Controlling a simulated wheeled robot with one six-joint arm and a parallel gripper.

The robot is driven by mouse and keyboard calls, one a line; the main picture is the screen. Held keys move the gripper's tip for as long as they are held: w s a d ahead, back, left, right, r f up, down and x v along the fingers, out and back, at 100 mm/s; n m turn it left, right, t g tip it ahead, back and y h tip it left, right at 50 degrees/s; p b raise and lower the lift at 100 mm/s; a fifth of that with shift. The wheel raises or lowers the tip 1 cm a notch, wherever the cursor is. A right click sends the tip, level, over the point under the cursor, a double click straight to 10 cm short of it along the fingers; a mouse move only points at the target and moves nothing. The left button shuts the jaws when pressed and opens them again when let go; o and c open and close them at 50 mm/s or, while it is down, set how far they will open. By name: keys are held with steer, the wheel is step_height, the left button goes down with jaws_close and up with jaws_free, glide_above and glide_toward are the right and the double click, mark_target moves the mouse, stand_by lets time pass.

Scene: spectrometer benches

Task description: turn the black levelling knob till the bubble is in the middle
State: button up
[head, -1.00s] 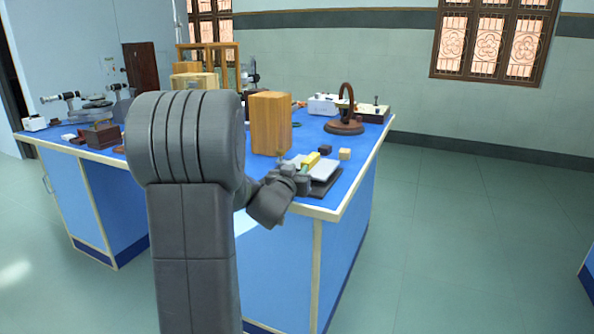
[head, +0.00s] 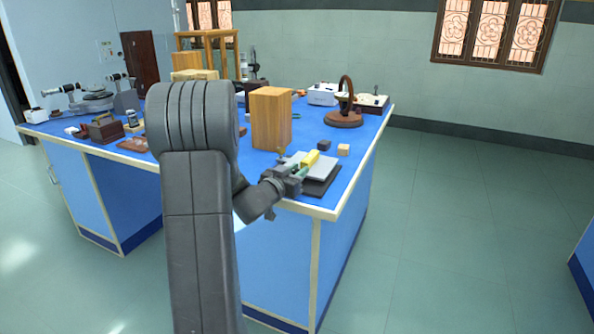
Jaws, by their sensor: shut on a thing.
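A small levelling stand with a light grey top plate (head: 324,166) over a dark base (head: 324,187) sits at the near right corner of the blue bench. A yellow block (head: 311,158), seemingly the spirit level, lies on the plate; its bubble is too small to make out. My gripper (head: 294,181) is at the stand's near left edge, shut on what seems to be the black levelling knob. The knob itself is hidden by the jaws. A small green piece (head: 299,170) shows beside the jaws.
A tall wooden block (head: 270,120) stands just behind the stand. Small cubes, one dark (head: 324,145) and one tan (head: 344,150), lie beyond it. A ring on a round brown base (head: 343,119) is further back. The floor to the right is clear.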

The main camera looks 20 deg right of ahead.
steer(key=o, duration=1)
steer(key=shift+c, duration=0.2)
steer(key=shift+a, duration=0.1)
steer(key=p+v, duration=0.1)
steer(key=v, duration=1.2)
steer(key=shift+s+a, duration=0.25)
steer(key=shift+a, duration=0.05)
steer(key=b+x, duration=0.1)
steer(key=x, duration=1.3)
steer(key=shift+d, duration=0.1)
steer(key=shift+f+b, duration=0.2)
steer(key=shift+b, duration=0.25)
steer(key=shift+r+n+t, duration=0.2)
steer(key=shift+n+t, duration=0.1)
steer(key=shift+t, duration=0.1)
steer(key=shift+r, duration=0.15)
